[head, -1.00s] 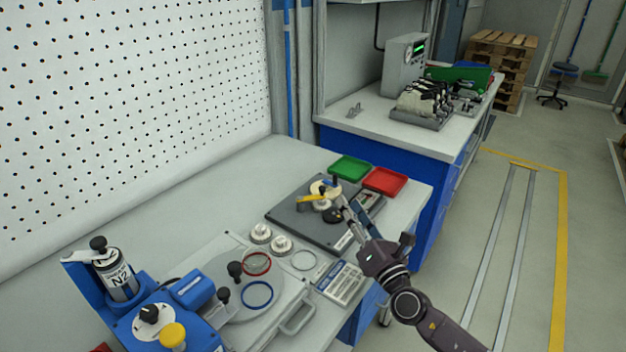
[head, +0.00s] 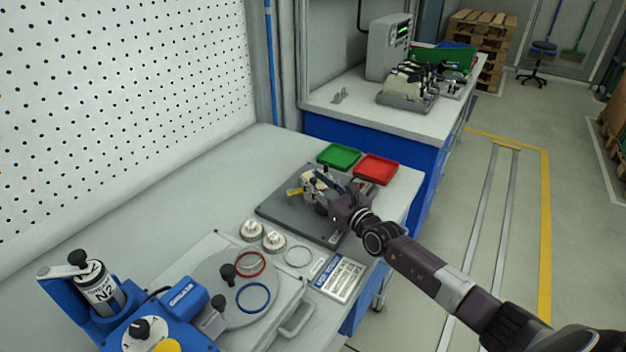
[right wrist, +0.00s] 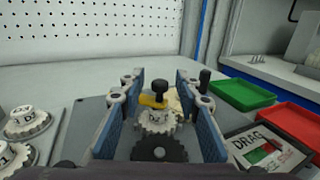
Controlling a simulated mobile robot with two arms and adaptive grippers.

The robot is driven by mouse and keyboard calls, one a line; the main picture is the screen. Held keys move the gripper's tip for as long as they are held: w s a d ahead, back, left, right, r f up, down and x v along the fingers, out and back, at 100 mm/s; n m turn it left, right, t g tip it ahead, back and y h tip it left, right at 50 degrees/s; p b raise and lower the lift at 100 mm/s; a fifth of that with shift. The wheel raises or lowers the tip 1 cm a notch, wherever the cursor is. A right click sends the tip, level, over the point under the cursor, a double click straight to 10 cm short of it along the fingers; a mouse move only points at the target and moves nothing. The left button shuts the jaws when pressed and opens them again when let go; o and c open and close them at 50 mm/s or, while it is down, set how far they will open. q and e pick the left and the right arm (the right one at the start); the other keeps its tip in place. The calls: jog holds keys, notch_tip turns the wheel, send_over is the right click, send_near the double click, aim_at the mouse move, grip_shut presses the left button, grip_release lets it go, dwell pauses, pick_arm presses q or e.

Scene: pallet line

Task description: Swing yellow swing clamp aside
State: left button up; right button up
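The yellow swing clamp (head: 295,192) sits on the dark fixture plate (head: 275,212) near the far end of the bench. I cannot tell whether either finger touches the clamp. My left gripper is not in view.
A green tray (head: 339,155) and a red tray (head: 376,168) stand just behind the fixture. White dials (head: 252,230), a blue ring (head: 253,296) and a label card (head: 338,278) lie nearer. A blue grease unit (head: 150,318) stands at lower left.

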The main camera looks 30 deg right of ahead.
jog(key=shift+w, duration=0.5)
jog(key=shift+c, duration=0.9)
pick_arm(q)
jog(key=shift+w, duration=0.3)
pick_arm(e)
jog(key=shift+a, duration=0.1)
grip_shut()
